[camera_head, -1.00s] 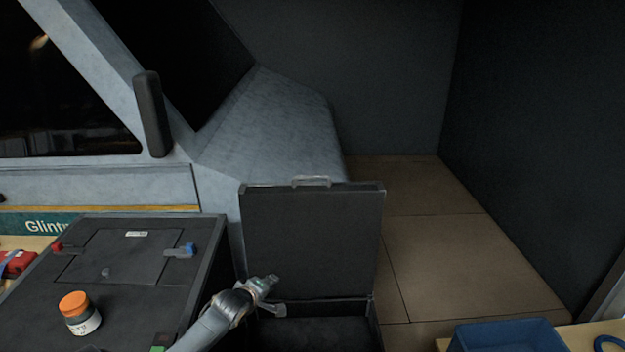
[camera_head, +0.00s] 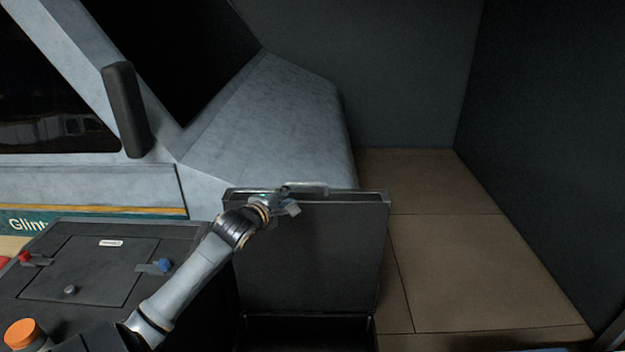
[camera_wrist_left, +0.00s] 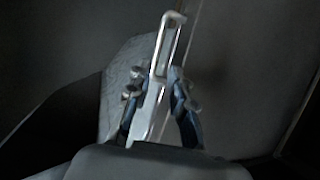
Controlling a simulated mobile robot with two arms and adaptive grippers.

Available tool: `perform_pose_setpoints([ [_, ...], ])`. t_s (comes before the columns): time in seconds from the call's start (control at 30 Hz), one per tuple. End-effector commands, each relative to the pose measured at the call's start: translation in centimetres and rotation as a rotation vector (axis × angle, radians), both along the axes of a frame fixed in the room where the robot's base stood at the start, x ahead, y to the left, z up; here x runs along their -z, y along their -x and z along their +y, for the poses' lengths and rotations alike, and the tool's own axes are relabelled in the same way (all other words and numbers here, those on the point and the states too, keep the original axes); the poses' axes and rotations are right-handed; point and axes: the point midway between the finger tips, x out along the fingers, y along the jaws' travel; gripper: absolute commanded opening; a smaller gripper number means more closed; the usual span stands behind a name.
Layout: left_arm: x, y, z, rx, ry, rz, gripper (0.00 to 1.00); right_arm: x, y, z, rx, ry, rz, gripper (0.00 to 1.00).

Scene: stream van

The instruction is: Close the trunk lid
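The trunk lid (camera_head: 315,250) is a dark panel standing raised above the dark open trunk (camera_head: 305,333). A pale metal handle (camera_head: 308,189) sits on its top edge. My left gripper (camera_head: 286,203) is at the lid's top edge, by the left end of the handle. In the left wrist view the handle (camera_wrist_left: 165,55) runs between the two fingers of my left gripper (camera_wrist_left: 160,90). The fingers stand apart on either side of it, and I see no clear grip. My right gripper is not in view.
A dark case (camera_head: 90,270) with red and blue latches stands at the left, with an orange-capped jar (camera_head: 24,336) on it. A wooden platform (camera_head: 480,270) is clear at the right. The grey van wall (camera_head: 265,120) lies behind the lid.

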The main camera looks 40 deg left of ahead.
Motion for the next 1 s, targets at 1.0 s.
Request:
perform_pose_setpoints([
  [1.0,3.5,-12.1,3.8,-0.001,-0.001,0.0,0.22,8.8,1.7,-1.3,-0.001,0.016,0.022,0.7],
])
